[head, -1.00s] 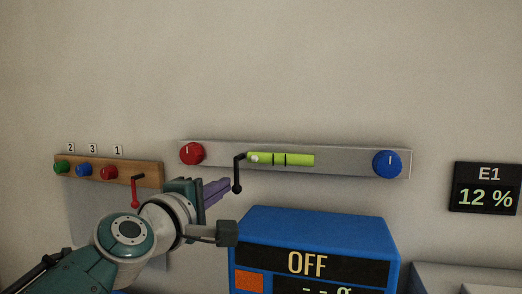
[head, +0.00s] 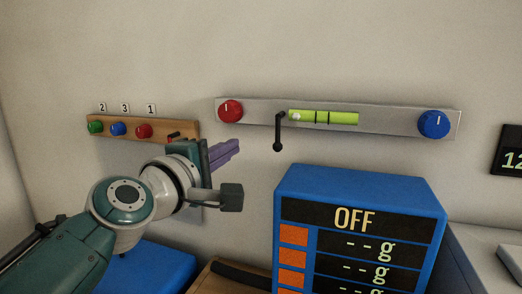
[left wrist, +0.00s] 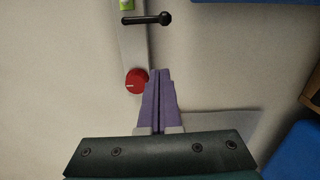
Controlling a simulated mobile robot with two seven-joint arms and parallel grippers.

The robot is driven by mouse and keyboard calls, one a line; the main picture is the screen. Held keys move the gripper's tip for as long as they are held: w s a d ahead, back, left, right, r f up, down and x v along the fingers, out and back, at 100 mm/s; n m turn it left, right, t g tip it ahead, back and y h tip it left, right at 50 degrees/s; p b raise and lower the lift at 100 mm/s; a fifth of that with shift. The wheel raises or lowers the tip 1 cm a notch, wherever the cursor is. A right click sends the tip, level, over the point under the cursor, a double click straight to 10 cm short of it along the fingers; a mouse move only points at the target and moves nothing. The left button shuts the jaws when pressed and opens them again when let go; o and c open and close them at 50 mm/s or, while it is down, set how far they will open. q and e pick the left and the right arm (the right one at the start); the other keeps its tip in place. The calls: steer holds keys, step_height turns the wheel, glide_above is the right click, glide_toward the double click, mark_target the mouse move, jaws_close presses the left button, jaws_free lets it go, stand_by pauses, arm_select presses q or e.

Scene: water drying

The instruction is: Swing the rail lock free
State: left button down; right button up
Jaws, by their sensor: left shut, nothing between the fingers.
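The grey rail (head: 390,118) on the wall carries a black lever (head: 279,132) at the left end of a yellow-green vial (head: 335,118). The lever hangs straight down with a round knob at its lower end. My left gripper (head: 237,147), with purple fingers, is shut and empty. It is below the red knob (head: 231,111) and left of the lever, apart from it. In the left wrist view the shut fingertips (left wrist: 161,72) are beside the red knob (left wrist: 136,80), and the lever (left wrist: 148,19) is farther up. My right gripper is not in view.
A wooden board (head: 183,128) with green, blue and red knobs is at left; a red lever (head: 173,138) on it is mostly hidden by my gripper. A blue box (head: 360,180) reading OFF stands below the rail. A blue knob (head: 434,124) is at the rail's right end.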

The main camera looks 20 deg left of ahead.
arm_select(q)
steer(key=s, duration=0.6)
steer(key=shift+s, duration=0.4)
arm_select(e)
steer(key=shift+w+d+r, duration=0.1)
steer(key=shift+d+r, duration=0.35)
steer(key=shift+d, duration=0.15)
